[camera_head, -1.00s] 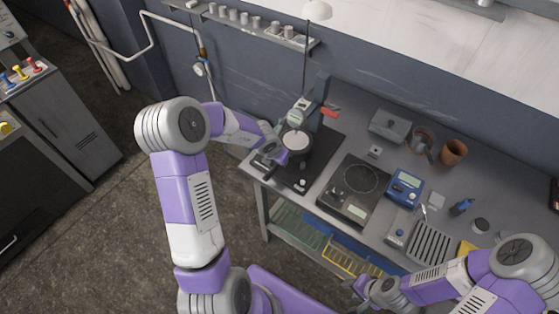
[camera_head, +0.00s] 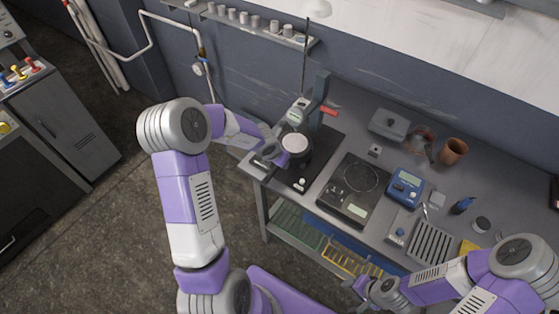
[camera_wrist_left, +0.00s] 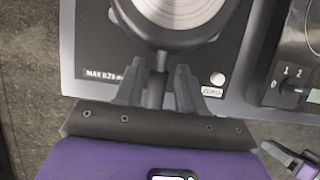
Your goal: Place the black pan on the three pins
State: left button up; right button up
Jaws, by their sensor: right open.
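The black pan (camera_head: 296,157) is at the left end of the bench, over a dark plate (camera_head: 322,151) with a white button. A pale round disc shows inside its rim. The wrist view shows part of the pan (camera_wrist_left: 168,42), with its handle pointing back between my left gripper's (camera_wrist_left: 158,78) two fingers. Narrow spaces seem to flank the handle, so I cannot tell whether the fingers press on it. My left gripper (camera_head: 270,154) reaches the pan from the left. My right gripper (camera_head: 354,287) is open and empty, low in front of the bench. I cannot make out the three pins.
A dark upright stand with a red handle (camera_head: 328,110) rises behind the pan. A black hotplate (camera_head: 354,188) and a blue meter (camera_head: 405,187) stand to the right. A grey box (camera_head: 389,125) and brown pot (camera_head: 453,151) are farther back. A yellow basket (camera_head: 352,262) is below.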

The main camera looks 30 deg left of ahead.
pick_arm(q)
jog(key=shift+o, duration=0.9)
jog(key=p+v, duration=0.3)
jog(key=v, duration=0.4)
jog(key=shift+s+r+p, duration=0.15)
jog(key=shift+r+p, duration=0.15)
jog(key=shift+r, duration=0.05)
jog(key=shift+f, duration=0.1)
